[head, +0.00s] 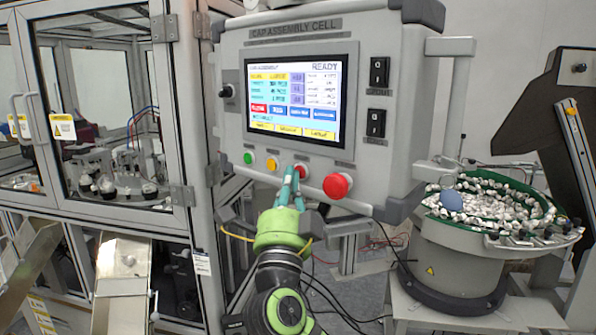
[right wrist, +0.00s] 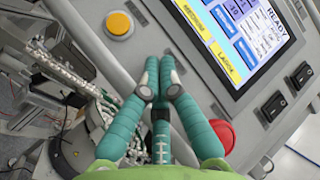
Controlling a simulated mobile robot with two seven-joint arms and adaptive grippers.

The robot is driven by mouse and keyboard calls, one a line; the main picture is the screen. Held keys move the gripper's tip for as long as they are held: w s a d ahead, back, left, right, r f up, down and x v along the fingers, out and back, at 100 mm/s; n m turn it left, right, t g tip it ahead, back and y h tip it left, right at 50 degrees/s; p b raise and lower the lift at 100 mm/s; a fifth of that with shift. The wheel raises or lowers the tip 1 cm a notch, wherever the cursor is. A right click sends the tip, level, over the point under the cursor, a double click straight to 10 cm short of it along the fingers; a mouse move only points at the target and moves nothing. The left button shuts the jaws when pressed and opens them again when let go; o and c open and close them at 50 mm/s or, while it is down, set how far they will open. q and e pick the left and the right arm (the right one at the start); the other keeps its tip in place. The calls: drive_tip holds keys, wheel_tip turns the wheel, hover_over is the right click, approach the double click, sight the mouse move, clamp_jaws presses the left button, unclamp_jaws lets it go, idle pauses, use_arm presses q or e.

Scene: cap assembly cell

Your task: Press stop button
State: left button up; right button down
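The control panel (head: 210,60) carries a row of buttons under its screen. A small red button (head: 302,171) sits between the yellow button (head: 271,164) and the large red mushroom button (head: 337,185). My right gripper (head: 292,172) has its teal fingers drawn together, with the tips overlapping the left side of the small red button. I cannot tell whether they touch it. In the right wrist view the fingertips (right wrist: 160,66) are together and empty over the panel, and hide the small red button. The large red button (right wrist: 224,134) is right of them. My left gripper is out of view.
A green button (head: 248,157) is at the row's left end. Two black rocker switches (head: 376,100) are right of the screen (head: 295,98). A bowl feeder (head: 470,250) of small caps stands at right, a glazed machine cabinet (head: 100,120) at left.

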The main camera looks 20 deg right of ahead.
drive_tip(key=shift+s+a, duration=0.2)
drive_tip(key=shift+a, duration=0.1)
drive_tip(key=s+a+p, duration=0.2)
drive_tip(key=s+a, duration=0.1)
drive_tip(key=a, duration=0.2)
drive_tip(key=shift+a, duration=0.2)
idle(0.8)
